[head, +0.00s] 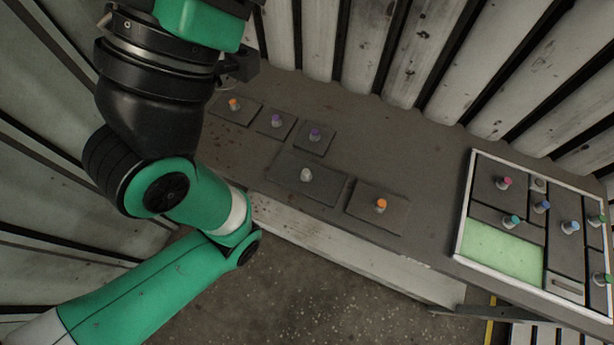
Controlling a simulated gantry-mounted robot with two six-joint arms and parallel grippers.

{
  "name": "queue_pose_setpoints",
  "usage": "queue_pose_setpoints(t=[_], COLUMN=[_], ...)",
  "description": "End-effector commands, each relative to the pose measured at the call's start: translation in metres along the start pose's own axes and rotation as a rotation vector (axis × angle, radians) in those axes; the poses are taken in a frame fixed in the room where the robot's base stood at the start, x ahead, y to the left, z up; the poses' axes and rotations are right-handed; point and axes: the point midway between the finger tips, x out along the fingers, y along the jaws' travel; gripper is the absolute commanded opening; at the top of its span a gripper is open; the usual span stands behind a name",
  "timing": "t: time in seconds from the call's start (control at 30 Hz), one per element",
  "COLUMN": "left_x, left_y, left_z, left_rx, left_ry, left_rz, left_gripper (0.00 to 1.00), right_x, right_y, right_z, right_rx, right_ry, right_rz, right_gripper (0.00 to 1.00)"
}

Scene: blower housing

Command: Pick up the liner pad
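Several flat dark grey pads with small knobs lie on the bench. I cannot tell which one the task means. A pad with an orange knob (245,113) is at the far left, then two small pads with purple knobs (271,132) (309,148). A larger pad with a white knob (325,188) and a pad with an orange knob (401,215) lie nearer the front edge. My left arm reaches up at the left. Part of its gripper (241,66) shows above the far-left pad, apart from it; its fingertips cannot be made out. My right gripper is not in view.
A white-rimmed frame (463,212) on the right holds several fitted pads with coloured knobs and one bare light-green area (502,255). Ribbed metal walls (378,45) stand behind and at the left. The bench (410,150) is clear between the loose pads and the frame.

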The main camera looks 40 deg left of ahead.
Motion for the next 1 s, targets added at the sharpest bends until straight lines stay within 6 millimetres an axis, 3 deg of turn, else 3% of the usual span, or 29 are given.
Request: queue_pose_setpoints(t=[0.47,0.53,0.7,1.0], left_x=[0.0,0.0,0.0,0.0], left_y=[0.0,0.0,0.0,-0.0001], left_z=[0.0,0.0,0.0,0.0], left_rx=[0.0,0.0,0.0,-0.011], left_ry=[0.0,0.0,0.0,0.0], left_rz=[0.0,0.0,0.0,0.0], left_gripper=[1.0,0.93,0.62,0.61], right_x=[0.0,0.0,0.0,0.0], right_y=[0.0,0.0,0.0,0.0], right_z=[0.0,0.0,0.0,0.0], right_rx=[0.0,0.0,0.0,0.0], right_ry=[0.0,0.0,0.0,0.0], right_rz=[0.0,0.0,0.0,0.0], right_gripper=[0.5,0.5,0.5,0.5])
